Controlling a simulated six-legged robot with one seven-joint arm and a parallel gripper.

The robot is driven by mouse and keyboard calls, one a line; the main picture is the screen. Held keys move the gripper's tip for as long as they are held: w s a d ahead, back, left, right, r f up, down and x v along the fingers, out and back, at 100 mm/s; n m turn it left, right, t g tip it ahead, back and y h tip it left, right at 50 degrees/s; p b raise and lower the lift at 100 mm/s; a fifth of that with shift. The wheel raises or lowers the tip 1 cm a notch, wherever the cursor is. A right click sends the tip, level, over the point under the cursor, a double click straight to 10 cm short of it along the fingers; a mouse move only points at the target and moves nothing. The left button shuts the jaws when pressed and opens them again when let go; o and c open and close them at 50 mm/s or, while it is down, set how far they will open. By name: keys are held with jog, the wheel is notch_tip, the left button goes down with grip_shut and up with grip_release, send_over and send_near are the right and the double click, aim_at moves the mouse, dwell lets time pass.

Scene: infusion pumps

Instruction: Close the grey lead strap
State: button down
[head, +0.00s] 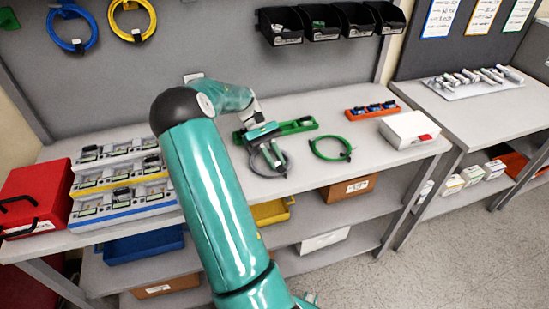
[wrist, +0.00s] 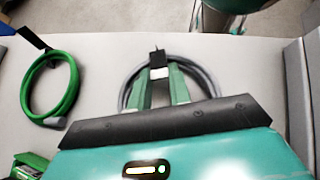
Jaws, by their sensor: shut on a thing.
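The grey lead (wrist: 124,90) lies coiled on the bench, and its black strap (wrist: 157,57) crosses the coil at the side away from my gripper, with a small pale piece beside it. My gripper (wrist: 160,80) reaches over the coil, its two green fingers on either side of the strap's pale piece, shut on the strap. In the head view the grey lead (head: 283,164) shows partly under my gripper (head: 270,152). The fingers hide part of the coil, and I cannot tell how far the strap is fastened.
A green lead (head: 331,149) with a black strap lies to the right. A green tray (head: 297,127) is behind, with an orange tray (head: 372,110) and a white box (head: 409,129) further right. Pump modules (head: 121,205) and a red case (head: 38,192) are left.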

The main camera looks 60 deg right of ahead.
jog(key=c, duration=1.3)
grip_release()
jog(key=v, duration=0.7)
jog(key=shift+w+d+r, duration=0.1)
jog(key=shift+w+r, duration=0.05)
